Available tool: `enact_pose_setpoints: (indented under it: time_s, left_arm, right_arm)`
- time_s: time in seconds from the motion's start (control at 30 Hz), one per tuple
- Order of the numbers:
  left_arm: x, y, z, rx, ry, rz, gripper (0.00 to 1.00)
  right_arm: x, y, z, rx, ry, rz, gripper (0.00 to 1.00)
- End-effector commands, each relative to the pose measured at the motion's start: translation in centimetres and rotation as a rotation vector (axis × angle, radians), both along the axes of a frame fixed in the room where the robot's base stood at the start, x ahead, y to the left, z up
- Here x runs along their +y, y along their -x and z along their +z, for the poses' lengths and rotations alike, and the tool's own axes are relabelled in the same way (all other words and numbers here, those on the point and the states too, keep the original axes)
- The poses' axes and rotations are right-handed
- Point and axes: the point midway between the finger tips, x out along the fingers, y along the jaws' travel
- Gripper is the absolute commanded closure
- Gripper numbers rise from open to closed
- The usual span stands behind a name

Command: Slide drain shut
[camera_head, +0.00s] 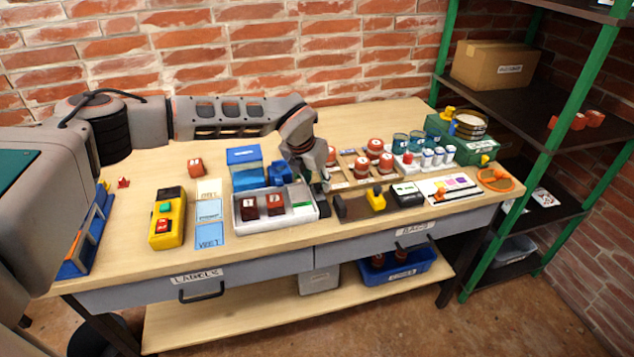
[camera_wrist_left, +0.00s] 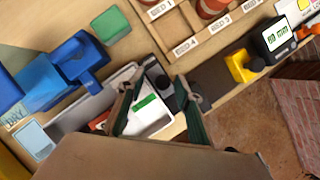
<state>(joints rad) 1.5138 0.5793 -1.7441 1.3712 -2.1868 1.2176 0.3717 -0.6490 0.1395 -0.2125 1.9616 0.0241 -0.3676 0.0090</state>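No part marked as a drain can be read in either view. The left gripper (camera_head: 319,186) is at the right end of a pale tray (camera_head: 247,219). In the left wrist view its two dark fingers (camera_wrist_left: 166,84) stand apart. Between or below them are a white part with a green strip (camera_wrist_left: 147,106) and a dark round knob; contact cannot be told. The green strip also shows in the head view (camera_head: 302,205). A green unit (camera_head: 479,153) with yellow fittings and a clear round vessel (camera_head: 469,127) stands at the back right. The right gripper is out of view.
Red blocks (camera_head: 275,204) sit in the tray, with a blue clamp-like object (camera_head: 280,174) behind it. A yellow control box (camera_head: 167,218) stands left. A wooden rack (camera_head: 352,165) of red-topped jars and a yellow-handled item (camera_head: 376,199) are close right of the gripper.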

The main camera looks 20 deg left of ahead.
Motion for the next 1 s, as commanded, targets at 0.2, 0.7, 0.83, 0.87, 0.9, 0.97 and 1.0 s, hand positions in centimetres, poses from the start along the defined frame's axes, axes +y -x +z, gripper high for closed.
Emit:
enact_pose_setpoints:
  time_s: [0.2,0.7,0.83,0.87,0.9,0.97,1.0]
  left_arm:
    - [-0.1,0.1,-0.1,0.002,0.001,-0.001,0.66]
    - [0.4,2.4,5.9,-0.001,0.002,-0.001,0.66]
    - [0.5,3.3,8.2,-0.001,0.002,-0.002,0.66]
    - [0.6,3.5,8.7,-0.001,0.002,-0.002,0.66]
    - [0.6,3.8,9.2,-0.001,0.002,-0.001,0.66]
    - [0.7,4.0,9.8,0.0,0.002,-0.001,0.66]
    - [0.7,4.2,10.2,0.0,0.002,0.0,0.66]
  right_arm:
    - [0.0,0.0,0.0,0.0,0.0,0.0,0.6]
    - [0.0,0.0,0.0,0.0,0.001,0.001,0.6]
    - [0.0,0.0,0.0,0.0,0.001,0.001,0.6]
    - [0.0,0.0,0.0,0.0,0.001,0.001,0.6]
    - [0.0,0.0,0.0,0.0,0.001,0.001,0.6]
    - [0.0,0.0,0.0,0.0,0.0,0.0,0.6]
    - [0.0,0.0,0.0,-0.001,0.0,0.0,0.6]
